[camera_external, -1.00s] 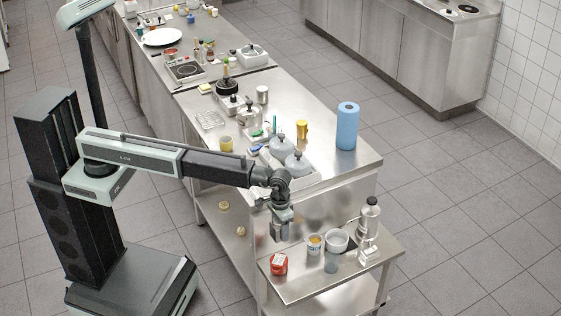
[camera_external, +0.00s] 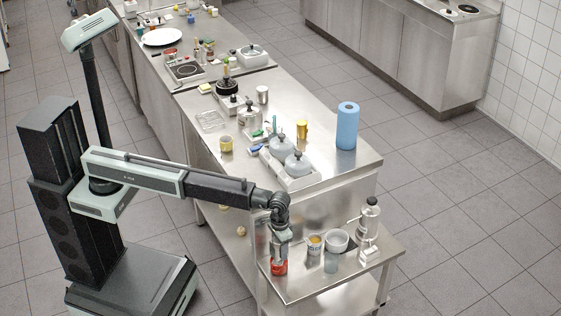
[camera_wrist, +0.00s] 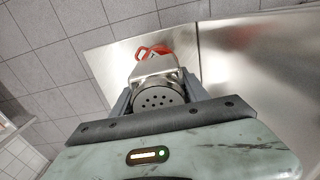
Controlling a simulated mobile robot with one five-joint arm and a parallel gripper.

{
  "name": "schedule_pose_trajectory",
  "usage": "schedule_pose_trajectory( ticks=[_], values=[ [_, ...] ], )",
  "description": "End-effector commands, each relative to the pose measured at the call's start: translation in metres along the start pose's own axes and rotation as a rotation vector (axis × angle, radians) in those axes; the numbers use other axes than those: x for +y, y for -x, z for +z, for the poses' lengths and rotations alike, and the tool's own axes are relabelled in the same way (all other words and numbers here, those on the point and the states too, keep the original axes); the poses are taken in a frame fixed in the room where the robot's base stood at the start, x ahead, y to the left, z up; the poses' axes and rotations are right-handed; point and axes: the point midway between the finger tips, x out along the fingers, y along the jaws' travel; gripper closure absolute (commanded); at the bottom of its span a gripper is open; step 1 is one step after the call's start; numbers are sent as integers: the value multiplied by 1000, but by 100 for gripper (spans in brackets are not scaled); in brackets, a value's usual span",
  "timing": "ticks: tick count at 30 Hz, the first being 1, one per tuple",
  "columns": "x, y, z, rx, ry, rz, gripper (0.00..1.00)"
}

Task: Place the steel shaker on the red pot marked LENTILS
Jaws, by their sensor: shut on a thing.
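The steel shaker, with a perforated round top, sits between the jaws of my gripper (camera_wrist: 158,95); its top (camera_wrist: 157,97) faces the wrist camera. In the external view my gripper (camera_external: 281,247) is over the red pot (camera_external: 280,269) on the low steel shelf, and the shaker is mostly hidden by the jaws. The pot's red edge (camera_wrist: 153,50) shows beyond the shaker in the wrist view. The marking cannot be read, and I cannot tell whether the shaker touches the pot.
Just right of the pot stand a white-and-yellow cup (camera_external: 314,245), a grey cup (camera_external: 331,262) and a white bowl (camera_external: 337,240). The higher worktop (camera_external: 352,172) rises behind; the shelf front is clear.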

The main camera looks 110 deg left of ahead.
Motion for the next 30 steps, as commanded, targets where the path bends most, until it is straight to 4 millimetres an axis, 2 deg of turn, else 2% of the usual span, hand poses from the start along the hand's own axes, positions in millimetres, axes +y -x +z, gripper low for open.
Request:
schedule_pose_trajectory(
  ticks=[1, 3, 10, 14, 15, 17, 18, 26, 30],
  values=[
    [0, -18, 0, 0, 0, 0, 100],
    [0, -27, 0, 0, 0, 0, 100],
    [0, -23, 0, 0, 0, 0, 100],
    [0, -27, 0, 0, 0, 0, 100],
    [0, -27, 0, 0, 0, 0, 45],
    [0, -26, 0, 0, 0, 0, 28],
    [0, -26, 0, 0, 0, 0, 26],
    [0, -26, 0, 0, 0, 0, 26],
    [0, -20, 0, 0, 0, 0, 26]
  ],
)
